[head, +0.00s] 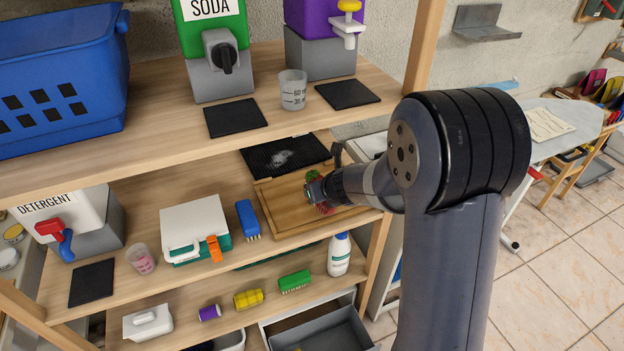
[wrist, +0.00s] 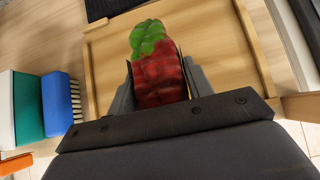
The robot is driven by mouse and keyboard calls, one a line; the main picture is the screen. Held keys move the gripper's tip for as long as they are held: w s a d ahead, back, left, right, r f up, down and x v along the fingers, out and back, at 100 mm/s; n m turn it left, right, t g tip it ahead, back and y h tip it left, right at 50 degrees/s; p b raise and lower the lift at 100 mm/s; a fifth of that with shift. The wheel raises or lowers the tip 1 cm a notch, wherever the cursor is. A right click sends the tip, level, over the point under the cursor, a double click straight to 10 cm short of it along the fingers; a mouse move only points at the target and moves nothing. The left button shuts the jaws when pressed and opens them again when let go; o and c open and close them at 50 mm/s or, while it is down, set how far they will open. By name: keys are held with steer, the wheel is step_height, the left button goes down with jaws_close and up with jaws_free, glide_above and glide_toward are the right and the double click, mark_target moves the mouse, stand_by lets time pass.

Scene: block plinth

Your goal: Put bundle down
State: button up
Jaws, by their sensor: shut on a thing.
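The bundle (wrist: 158,75) is a red and green lumpy piece, green at the far end and red nearer my gripper. My gripper (wrist: 160,85) is shut on its red part, with one finger on each side. In the head view the bundle (head: 326,208) shows partly behind my gripper (head: 318,192). It is over a wooden tray (head: 290,229) with a raised rim on the middle shelf. I cannot tell whether the bundle touches the tray.
A blue brush (head: 248,219) and a white and teal box (head: 195,230) stand left of the tray. A black mat (head: 262,161) lies behind it. The upper shelf (head: 180,129) overhangs from above. A wooden post (head: 377,245) stands at the right. The tray's left part is bare.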

mark_target(317, 177)
steer(key=w, duration=0.1)
steer(key=w+a+p, duration=0.1)
steer(key=w+p, duration=0.1)
steer(key=w, duration=0.1)
steer(key=shift+a+r, duration=0.15)
steer(key=shift+a, duration=0.15)
steer(key=shift+w+a, duration=0.2)
steer(key=shift+w, duration=0.25)
steer(key=shift+w+a+f, duration=0.1)
steer(key=shift+w+f, duration=0.1)
steer(key=shift+f, duration=0.1)
step_height(317, 177, down, 3)
steer(key=shift+f+b, duration=0.15)
steer(key=shift+b, duration=1.1)
steer(key=shift+f, duration=0.15)
steer(key=o, duration=1.1)
